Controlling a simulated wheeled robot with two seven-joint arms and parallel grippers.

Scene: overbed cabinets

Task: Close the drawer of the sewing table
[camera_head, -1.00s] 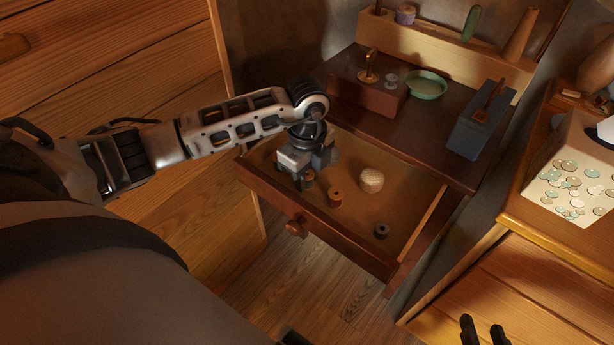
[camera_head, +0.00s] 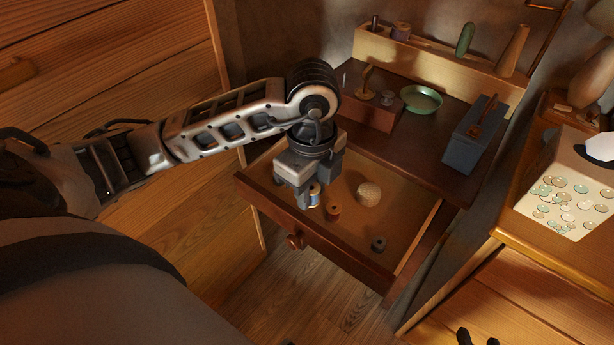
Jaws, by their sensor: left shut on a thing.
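The sewing table (camera_head: 430,160) has a dark wooden top, and its drawer (camera_head: 335,248) is pulled out, with a round knob (camera_head: 296,241) on its front. Inside the drawer lie a red-orange spool (camera_head: 333,213), a pale woven ball (camera_head: 369,194) and a dark spool (camera_head: 379,244). My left gripper (camera_head: 309,199) is over the drawer's left part, shut on a thread spool (camera_head: 315,195) that is partly hidden by the fingers. My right gripper (camera_head: 477,339) shows only its black fingertips at the bottom edge; they are apart with nothing visible between them.
On the tabletop stand a brown box (camera_head: 370,113), a green dish (camera_head: 421,99) and a blue-grey box (camera_head: 474,135). A rack (camera_head: 431,56) with sewing items is behind. A button-patterned box (camera_head: 567,190) sits on a wooden cabinet at right. Open floor (camera_head: 275,290) lies below the drawer.

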